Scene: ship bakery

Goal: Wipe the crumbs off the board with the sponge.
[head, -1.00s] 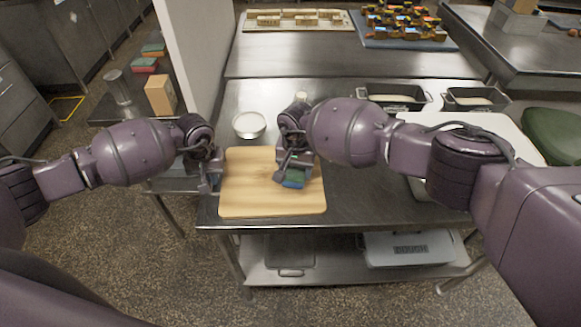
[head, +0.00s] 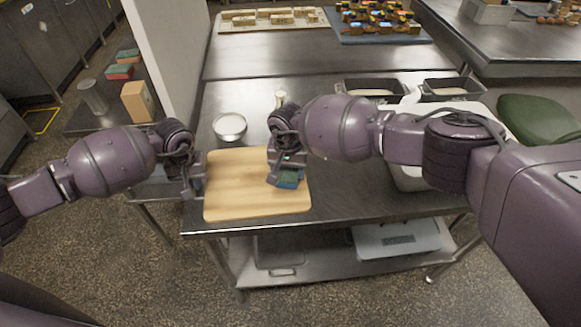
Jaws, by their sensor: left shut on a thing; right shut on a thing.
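The wooden board (head: 245,200) lies flat at the front left of the steel table. My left gripper (head: 197,190) is at the board's left edge and is shut on that edge. My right gripper (head: 274,180) is over the right part of the board, shut on the sponge (head: 289,178). The sponge is blue and green, and part of it is hidden by the gripper. It is low at the board's surface; I cannot tell if it touches. I cannot make out crumbs on the visible wood.
A white bowl (head: 229,126) stands behind the board. Two dark pans (head: 372,88) with pale contents stand at the back right, beside a large white bin (head: 408,178). A beige block (head: 137,102) and other sponges (head: 119,72) are on a surface to the left.

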